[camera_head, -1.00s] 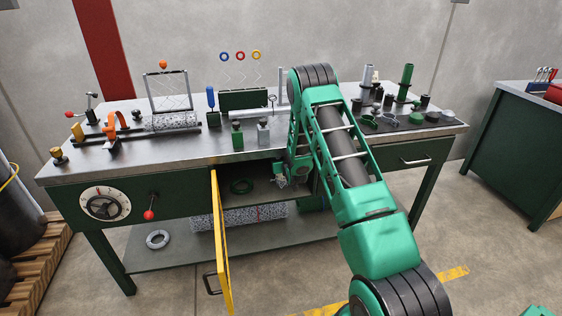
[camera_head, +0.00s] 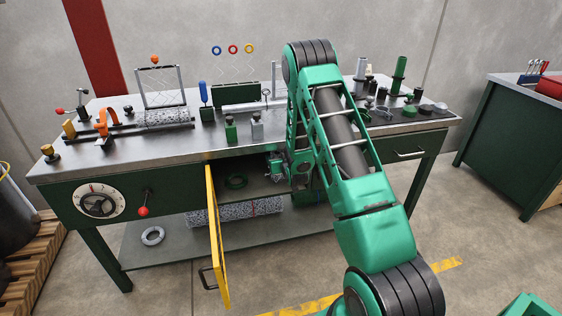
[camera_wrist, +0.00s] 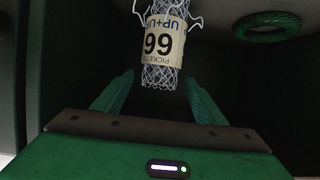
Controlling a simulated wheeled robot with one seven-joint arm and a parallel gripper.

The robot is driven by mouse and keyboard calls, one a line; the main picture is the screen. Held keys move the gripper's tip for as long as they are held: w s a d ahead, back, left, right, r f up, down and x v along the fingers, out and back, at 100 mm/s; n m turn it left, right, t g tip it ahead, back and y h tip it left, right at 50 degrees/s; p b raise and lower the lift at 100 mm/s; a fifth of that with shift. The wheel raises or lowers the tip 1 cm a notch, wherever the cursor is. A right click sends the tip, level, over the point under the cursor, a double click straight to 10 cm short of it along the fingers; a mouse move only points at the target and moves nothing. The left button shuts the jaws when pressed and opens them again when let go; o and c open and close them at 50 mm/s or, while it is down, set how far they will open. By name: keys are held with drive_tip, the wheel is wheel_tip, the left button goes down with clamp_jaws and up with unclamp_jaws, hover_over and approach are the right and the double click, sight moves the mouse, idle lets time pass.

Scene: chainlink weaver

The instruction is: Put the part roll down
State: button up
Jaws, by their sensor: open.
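The part roll (camera_wrist: 160,72), a narrow roll of silver wire mesh with a cream label reading "PICKETS 66", shows at the top middle of the wrist view. Loose wire ends stick out on both sides, and its far end is cut off by the frame. My gripper (camera_wrist: 157,88) is open, with one green finger on each side of the roll's near end and dark gaps between. In the head view my gripper (camera_head: 276,167) is at the open compartment under the bench top; the roll cannot be made out there. What the roll rests on is too dark to tell.
A green ring (camera_head: 236,181) lies in the compartment, also in the wrist view (camera_wrist: 267,26). The yellow door (camera_head: 217,240) stands open left of my arm. A longer mesh roll (camera_head: 240,211) lies below. The bench top (camera_head: 190,150) carries several tools and bottles.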

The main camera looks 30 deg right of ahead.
drive_tip(key=v, duration=0.4)
drive_tip(key=shift+s+a+r, duration=0.1)
drive_tip(key=shift+s, duration=0.15)
idle(0.3)
